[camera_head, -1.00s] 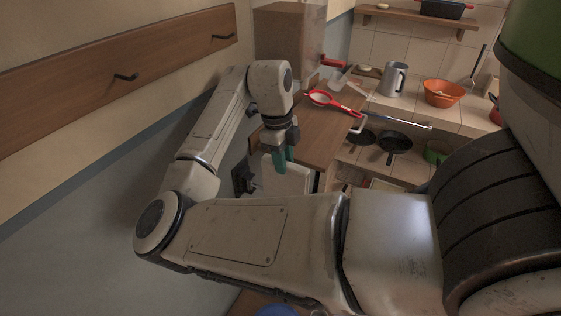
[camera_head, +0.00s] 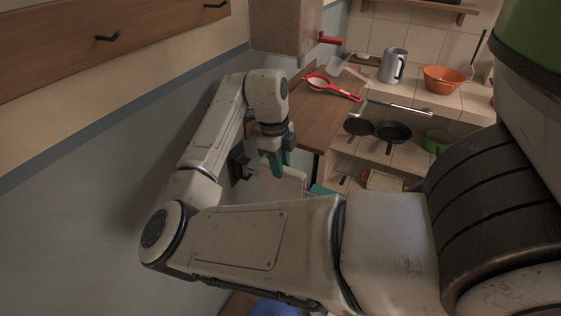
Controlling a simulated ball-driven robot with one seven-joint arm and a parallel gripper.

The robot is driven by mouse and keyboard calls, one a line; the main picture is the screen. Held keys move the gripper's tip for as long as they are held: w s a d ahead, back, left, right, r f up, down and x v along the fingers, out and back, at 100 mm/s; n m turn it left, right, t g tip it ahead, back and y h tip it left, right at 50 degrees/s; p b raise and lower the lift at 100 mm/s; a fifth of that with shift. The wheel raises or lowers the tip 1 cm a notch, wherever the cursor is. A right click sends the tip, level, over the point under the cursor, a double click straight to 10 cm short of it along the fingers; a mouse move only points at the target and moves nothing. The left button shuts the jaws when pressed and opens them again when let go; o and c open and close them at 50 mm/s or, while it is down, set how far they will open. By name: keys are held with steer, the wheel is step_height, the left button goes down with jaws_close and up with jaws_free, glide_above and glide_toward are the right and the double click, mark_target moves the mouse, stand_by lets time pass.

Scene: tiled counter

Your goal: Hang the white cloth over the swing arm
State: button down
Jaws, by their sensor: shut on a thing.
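My gripper (camera_head: 279,163), with teal fingertips, points down beside the wooden counter's left end. It is shut on the white cloth (camera_head: 290,183), which shows just below and right of the fingertips. The cloth's lower part is hidden behind my own forearm. A dark bracket (camera_head: 238,167) is fixed to the grey wall just left of the gripper; it may be the base of the swing arm, but no arm can be made out clearly. I cannot tell whether the cloth touches it.
Beyond are a metal pitcher (camera_head: 393,66), an orange bowl (camera_head: 443,79), dark pans (camera_head: 393,131) and a metal bar (camera_head: 398,107). A brown cabinet (camera_head: 286,27) hangs above. A blue object (camera_head: 274,308) is on the floor.

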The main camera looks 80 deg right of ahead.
steer(key=shift+f+b, duration=1)
steer(key=shift+f, duration=0.75)
steer(key=c, duration=0.8)
jaws_free()
steer(key=r, duration=0.3)
steer(key=w+r, duration=0.1)
steer(key=r, duration=0.6)
steer(key=shift+w+r, duration=0.2)
steer(key=shift+r, duration=0.15)
